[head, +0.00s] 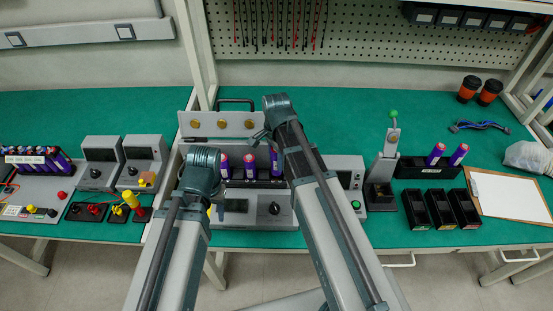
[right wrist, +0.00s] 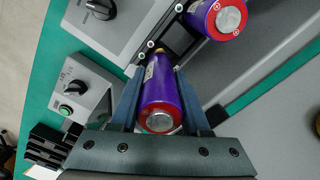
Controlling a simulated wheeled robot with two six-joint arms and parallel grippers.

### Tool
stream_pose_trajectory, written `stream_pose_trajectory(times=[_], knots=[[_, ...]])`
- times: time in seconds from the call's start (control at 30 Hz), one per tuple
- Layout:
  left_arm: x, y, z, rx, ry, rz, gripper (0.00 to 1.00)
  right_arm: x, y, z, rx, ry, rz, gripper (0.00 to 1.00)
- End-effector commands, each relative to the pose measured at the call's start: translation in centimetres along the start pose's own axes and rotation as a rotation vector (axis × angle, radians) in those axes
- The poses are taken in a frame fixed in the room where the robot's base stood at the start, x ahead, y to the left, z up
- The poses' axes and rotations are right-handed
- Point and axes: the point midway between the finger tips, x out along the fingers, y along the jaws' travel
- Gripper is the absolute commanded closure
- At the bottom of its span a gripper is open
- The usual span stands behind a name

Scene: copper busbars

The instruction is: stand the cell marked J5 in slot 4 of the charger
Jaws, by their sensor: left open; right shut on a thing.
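The grey charger (head: 285,207) stands mid-bench, and purple cells stand in its dark slot row, among them a left one (head: 224,168) and a middle one (head: 250,168). My right gripper (right wrist: 160,100) is shut on a purple cell (right wrist: 160,98) in the right wrist view. Its red-ringed end faces the camera and its far tip is by the dark slots (right wrist: 178,40); I cannot tell whether it is seated. Its label is too small to read. Another cell (right wrist: 218,16) stands beside it. My left gripper (head: 204,165) is open, left of the cells; its fingers are mostly hidden.
A black holder (head: 410,169) with two purple cells and several black bins (head: 440,208) stand at the right. A grey press-like device (head: 383,165) stands right of the charger. A white clipboard (head: 508,195) lies far right. The left bench holds a filled cell rack (head: 62,167).

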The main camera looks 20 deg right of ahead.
Motion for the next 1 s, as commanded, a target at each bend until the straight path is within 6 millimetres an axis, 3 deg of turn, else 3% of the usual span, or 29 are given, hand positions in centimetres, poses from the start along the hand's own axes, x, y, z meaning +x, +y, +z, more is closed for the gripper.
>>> stream_pose_trajectory(times=[0.3, 0.63, 1.0], knots=[[0.3, 0.0, 0.0, 0.000, 0.000, 0.000, 0.50, 0.3, 0.0, 0.0, 0.000, 0.000, 0.000, 1.00], [3.1, 0.3, -0.2, 0.000, 0.000, 0.000, 0.50, 3.1, 0.0, 0.0, 0.000, 0.000, 0.000, 1.00], [3.0, 0.3, -0.2, 0.000, 0.000, 0.000, 0.50, 3.1, 0.0, 0.0, 0.000, 0.000, 0.000, 1.00]])
